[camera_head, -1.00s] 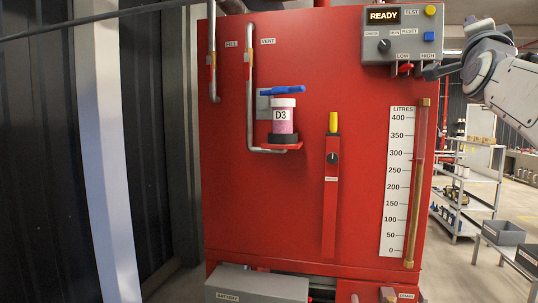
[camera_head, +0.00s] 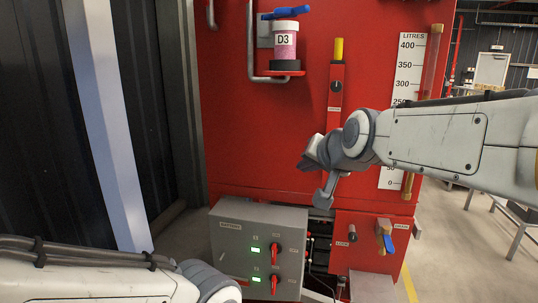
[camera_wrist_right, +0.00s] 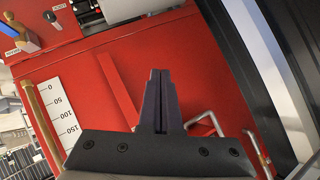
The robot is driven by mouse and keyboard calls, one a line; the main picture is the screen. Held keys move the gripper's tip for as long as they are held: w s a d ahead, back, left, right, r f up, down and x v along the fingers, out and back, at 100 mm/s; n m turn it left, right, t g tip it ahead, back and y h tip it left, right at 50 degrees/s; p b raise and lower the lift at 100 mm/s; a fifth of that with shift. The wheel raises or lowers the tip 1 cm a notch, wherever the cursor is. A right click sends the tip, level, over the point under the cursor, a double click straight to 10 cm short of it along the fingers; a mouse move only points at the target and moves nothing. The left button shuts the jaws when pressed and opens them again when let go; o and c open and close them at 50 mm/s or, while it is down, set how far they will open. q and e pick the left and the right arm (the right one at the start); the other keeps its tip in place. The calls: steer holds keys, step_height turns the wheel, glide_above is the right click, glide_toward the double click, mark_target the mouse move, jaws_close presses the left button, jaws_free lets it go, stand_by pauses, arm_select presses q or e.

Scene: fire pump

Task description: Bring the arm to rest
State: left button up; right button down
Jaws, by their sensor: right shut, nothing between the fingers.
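My right arm (camera_head: 440,140) reaches in from the right in the head view, across the red cabinet. My right gripper (camera_head: 324,198) hangs in front of the lower cabinet face, above the battery box. In the right wrist view its dark fingers (camera_wrist_right: 158,78) are together with nothing between them. My left arm (camera_head: 90,285) lies along the bottom left of the head view. Its gripper is out of the frame.
The red cabinet (camera_head: 240,140) carries the D3 jar (camera_head: 285,45), a yellow-topped lever (camera_head: 338,50) and the litres gauge (camera_head: 409,70). A grey battery box (camera_head: 232,245) has two red switches and lit green displays. A blue drain handle (camera_head: 389,243) is right of it.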

steer(key=s+a+f+n+g+b, duration=0.1)
steer(key=s+a+f+n+g, duration=0.2)
steer(key=s+f, duration=0.45)
steer(key=s+a+f+n+g+b, duration=0.1)
steer(key=s+a+f+n+g, duration=0.15)
steer(key=s+f, duration=0.45)
steer(key=s+d+f+n+g+h, duration=0.1)
steer(key=s+f+n+g, duration=0.2)
steer(key=s+f, duration=0.3)
steer(key=s+d+f+n+g+h+b, duration=0.1)
steer(key=s+f+n+g, duration=0.2)
steer(key=s+f, duration=0.3)
steer(key=s, duration=0.4)
steer(key=shift+s+d+f, duration=0.25)
steer(key=shift+f, duration=0.15)
